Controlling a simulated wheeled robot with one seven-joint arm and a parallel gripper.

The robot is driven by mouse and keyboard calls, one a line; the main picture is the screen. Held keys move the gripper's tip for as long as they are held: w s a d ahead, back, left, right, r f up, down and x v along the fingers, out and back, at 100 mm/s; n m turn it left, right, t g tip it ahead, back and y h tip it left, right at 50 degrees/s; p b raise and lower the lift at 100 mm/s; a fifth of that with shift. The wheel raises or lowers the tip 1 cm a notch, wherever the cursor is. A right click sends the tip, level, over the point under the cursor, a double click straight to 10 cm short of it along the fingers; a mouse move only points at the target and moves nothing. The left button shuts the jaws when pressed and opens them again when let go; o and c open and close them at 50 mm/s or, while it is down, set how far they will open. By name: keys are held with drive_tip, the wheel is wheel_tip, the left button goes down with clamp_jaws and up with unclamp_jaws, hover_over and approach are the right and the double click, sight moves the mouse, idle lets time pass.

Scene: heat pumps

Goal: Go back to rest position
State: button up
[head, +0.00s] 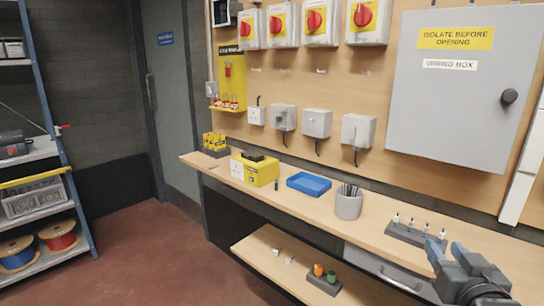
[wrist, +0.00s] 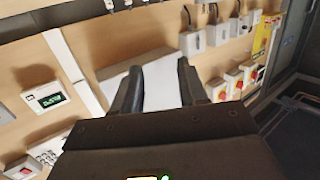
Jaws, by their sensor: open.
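My gripper (head: 445,258) is at the lower right of the head view, in front of the right part of the workbench (head: 407,252). It points up and its two fingers are apart with nothing between them. In the wrist view my gripper (wrist: 157,88) is open and empty, with the pale wiring box (wrist: 162,86) behind its fingers. The grey wiring box (head: 450,100) hangs shut on the wall board in the head view. The rest of my arm is mostly outside the head view.
On the bench stand a yellow box (head: 262,172), a blue tray (head: 309,184), a grey pen cup (head: 348,204) and a dark rack (head: 418,234) near my gripper. Red-knobbed isolators (head: 320,22) line the wall. Blue shelving (head: 75,190) stands left. Red floor (head: 150,250) is clear.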

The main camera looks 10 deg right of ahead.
drive_tip(key=s+a+f+n+y, duration=0.1)
drive_tip(key=s+a+f+y, duration=0.1)
drive_tip(key=s+a+f, duration=0.6)
drive_tip(key=s+a+f+n+y, duration=0.15)
drive_tip(key=s+a, duration=0.25)
drive_tip(key=s, duration=0.8)
drive_tip(key=s+a+r+y, duration=0.1)
drive_tip(key=s+a, duration=0.1)
drive_tip(key=s, duration=0.7)
drive_tip(key=s+a+r+n+g+y, duration=0.1)
drive_tip(key=s+a+r, duration=0.1)
drive_tip(key=s, duration=0.7)
drive_tip(key=shift+s+a+r, duration=0.2)
drive_tip(key=shift+s+a, duration=0.2)
